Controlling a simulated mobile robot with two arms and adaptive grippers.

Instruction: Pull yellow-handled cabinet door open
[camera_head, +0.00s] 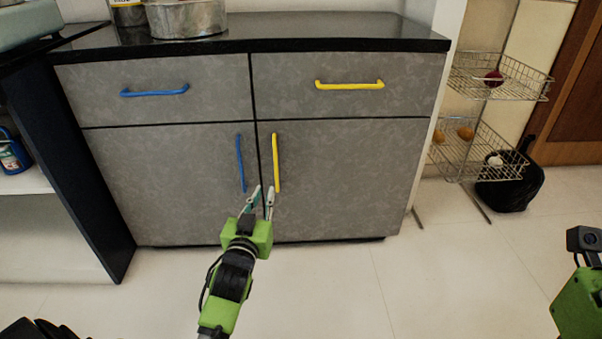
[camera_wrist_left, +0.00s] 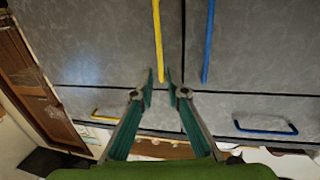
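The grey cabinet's right door (camera_head: 345,180) is closed and carries an upright yellow handle (camera_head: 276,163) near its left edge. In the left wrist view the yellow handle (camera_wrist_left: 158,42) runs up from between the fingertips. My left gripper (camera_head: 263,190) is open and empty, its two fingertips apart at the lower end of the yellow handle. In the left wrist view, the gripper (camera_wrist_left: 159,80) has the handle's end between or just beyond its tips; I cannot tell whether they touch. Of my right arm only a green part shows at the right edge; its fingers are out of view.
A blue handle (camera_head: 241,163) stands on the left door close by. Drawers above have a blue handle (camera_head: 155,91) and a yellow handle (camera_head: 349,85). A wire rack (camera_head: 480,150) and black bag (camera_head: 512,185) stand right of the cabinet. The floor in front is clear.

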